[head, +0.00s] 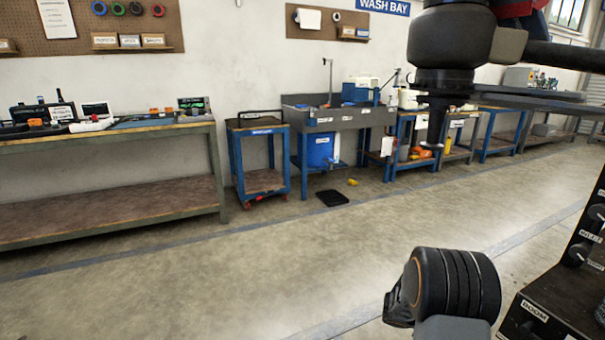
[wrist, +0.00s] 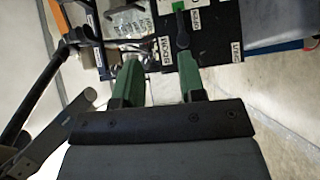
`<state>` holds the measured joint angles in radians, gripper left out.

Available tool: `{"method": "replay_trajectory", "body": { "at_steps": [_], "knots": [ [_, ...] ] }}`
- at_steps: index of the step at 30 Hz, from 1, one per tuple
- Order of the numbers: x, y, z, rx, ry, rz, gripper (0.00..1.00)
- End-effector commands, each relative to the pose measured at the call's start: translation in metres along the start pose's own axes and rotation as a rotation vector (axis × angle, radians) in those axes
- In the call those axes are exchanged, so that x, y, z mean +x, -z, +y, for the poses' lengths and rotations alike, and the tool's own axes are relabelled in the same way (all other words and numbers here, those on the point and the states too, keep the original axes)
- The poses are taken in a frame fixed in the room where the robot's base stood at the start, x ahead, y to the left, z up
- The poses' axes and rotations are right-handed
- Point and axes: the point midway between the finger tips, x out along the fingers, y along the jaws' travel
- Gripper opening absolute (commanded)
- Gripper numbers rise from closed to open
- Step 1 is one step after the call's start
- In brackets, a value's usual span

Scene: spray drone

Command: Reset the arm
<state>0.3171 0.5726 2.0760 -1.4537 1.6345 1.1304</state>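My gripper (wrist: 160,68) shows in the wrist view with two green fingers set apart. Nothing is seen held between them. The fingertips point toward a black labelled panel (wrist: 212,45) with a dark lever; how far they are from it is hard to tell. In the head view a dark, ribbed joint of my arm shows at the bottom right, and my gripper is out of view.
Dark drone parts, a motor and rotor (head: 447,62), hang at the upper right of the head view. A black box (head: 545,310) labelled BOOM stands at the lower right. A workbench (head: 110,138), blue cart (head: 262,160) and sink (head: 335,115) line the wall. The middle floor is clear.

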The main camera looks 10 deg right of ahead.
Motion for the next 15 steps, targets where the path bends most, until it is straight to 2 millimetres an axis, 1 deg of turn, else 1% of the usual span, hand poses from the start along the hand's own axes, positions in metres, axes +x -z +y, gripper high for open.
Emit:
{"method": "replay_trajectory", "body": {
  "at_steps": [1,2,3,5,6,8,9,11,12,14,15],
  "knots": [
    [-0.007,-0.007,0.049,-0.010,0.069,-0.025,0.37],
    [-0.012,-0.013,0.066,-0.026,0.120,-0.042,0.37],
    [-0.019,-0.022,0.088,-0.046,0.194,-0.061,0.37],
    [-0.031,-0.036,0.118,-0.078,0.314,-0.078,0.37],
    [-0.041,-0.045,0.137,-0.097,0.396,-0.082,0.37],
    [-0.056,-0.058,0.164,-0.123,0.521,-0.076,0.37],
    [-0.066,-0.066,0.182,-0.139,0.605,-0.064,0.37],
    [-0.084,-0.078,0.208,-0.160,0.733,-0.035,0.37],
    [-0.096,-0.086,0.225,-0.171,0.819,-0.010,0.37],
    [-0.115,-0.096,0.251,-0.185,0.943,0.041,0.37],
    [-0.128,-0.102,0.268,-0.191,1.023,0.081,0.37]
  ]
}}
